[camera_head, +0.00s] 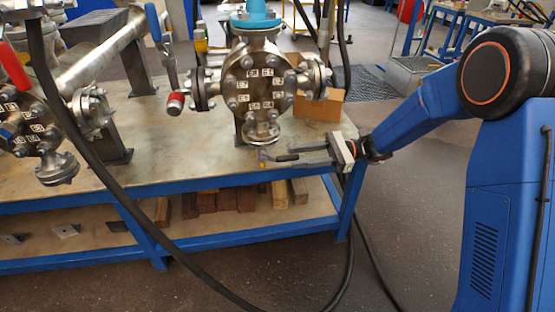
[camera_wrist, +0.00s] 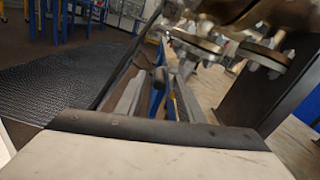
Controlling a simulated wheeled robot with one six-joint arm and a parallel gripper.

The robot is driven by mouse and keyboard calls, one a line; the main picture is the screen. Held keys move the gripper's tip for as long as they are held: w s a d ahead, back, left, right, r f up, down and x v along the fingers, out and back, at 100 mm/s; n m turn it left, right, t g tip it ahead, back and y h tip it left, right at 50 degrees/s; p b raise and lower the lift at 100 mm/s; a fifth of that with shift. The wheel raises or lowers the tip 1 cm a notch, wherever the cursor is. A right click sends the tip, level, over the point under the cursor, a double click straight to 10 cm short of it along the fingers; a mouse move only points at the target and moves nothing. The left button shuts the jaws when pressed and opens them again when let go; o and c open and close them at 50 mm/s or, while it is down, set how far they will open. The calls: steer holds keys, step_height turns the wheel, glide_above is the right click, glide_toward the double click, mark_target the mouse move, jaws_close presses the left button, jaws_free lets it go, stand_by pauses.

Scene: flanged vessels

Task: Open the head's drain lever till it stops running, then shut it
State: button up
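The flanged steel vessel head (camera_head: 262,82) stands on the bench in the middle of the head view. A small drain valve (camera_head: 263,157) hangs under its bottom flange (camera_head: 262,131). A dark drain lever (camera_head: 288,157) points right from the valve. My gripper (camera_head: 284,156) reaches in from the right, with one finger on each side of the lever. The fingers look apart; I cannot tell whether either touches the lever. In the wrist view the fingers (camera_wrist: 155,95) point away towards a dark piece, with flange bolts above right. No running liquid can be made out.
A second flanged vessel (camera_head: 40,125) and a red-handled lever (camera_head: 175,103) are to the left. A dark hose (camera_head: 95,165) crosses in front of the bench (camera_head: 200,170). Wooden blocks (camera_head: 225,198) lie on the lower shelf.

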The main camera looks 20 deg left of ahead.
mark_target(277, 160)
steer(key=x, duration=0.7)
steer(key=shift+f, duration=0.1)
jaws_close()
